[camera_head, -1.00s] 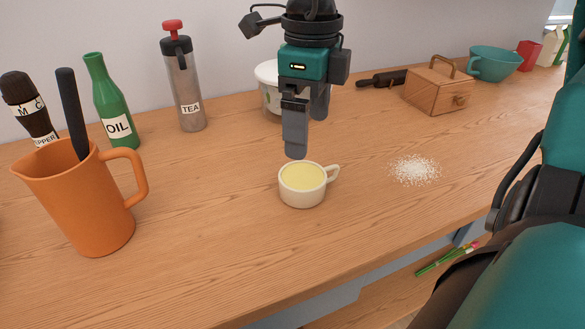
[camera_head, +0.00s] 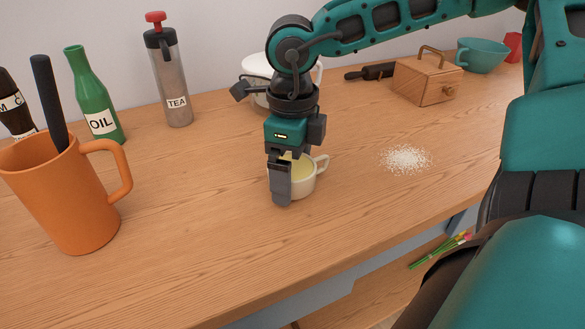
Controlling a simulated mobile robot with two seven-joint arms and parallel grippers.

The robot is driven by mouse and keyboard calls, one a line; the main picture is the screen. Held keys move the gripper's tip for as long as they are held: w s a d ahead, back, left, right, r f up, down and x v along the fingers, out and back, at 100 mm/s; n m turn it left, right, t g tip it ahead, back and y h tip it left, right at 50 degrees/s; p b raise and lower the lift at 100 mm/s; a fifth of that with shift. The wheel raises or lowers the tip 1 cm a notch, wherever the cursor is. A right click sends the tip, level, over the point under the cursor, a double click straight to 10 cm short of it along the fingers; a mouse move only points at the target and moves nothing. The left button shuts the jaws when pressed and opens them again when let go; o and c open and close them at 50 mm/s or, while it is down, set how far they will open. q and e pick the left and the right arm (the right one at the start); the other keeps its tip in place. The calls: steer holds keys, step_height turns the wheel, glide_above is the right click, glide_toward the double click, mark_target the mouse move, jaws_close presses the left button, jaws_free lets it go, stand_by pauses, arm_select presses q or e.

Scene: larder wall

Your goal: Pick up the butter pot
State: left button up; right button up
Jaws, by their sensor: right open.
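The butter pot (camera_head: 301,185) is a small cream cup with pale yellow butter in it and a handle on its right side. It stands upright on the wooden counter. My right gripper (camera_head: 284,185) is pointing down at the pot, open, with its near finger in front of the pot's left part. The gripper hides the pot's left side and much of its top. The far finger is mostly hidden, so I cannot tell whether the fingers touch the pot. My left gripper is not in view.
An orange jug (camera_head: 66,195) with a dark-handled tool stands left. Behind are a green oil bottle (camera_head: 93,97), a tea flask (camera_head: 170,75), a white tub (camera_head: 258,68) and a wooden box (camera_head: 424,80). White powder (camera_head: 405,159) lies right of the pot. Front counter is clear.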

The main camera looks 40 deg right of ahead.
steer(key=shift+c, duration=0.4)
steer(key=c, duration=1)
steer(key=shift+r, duration=0.1)
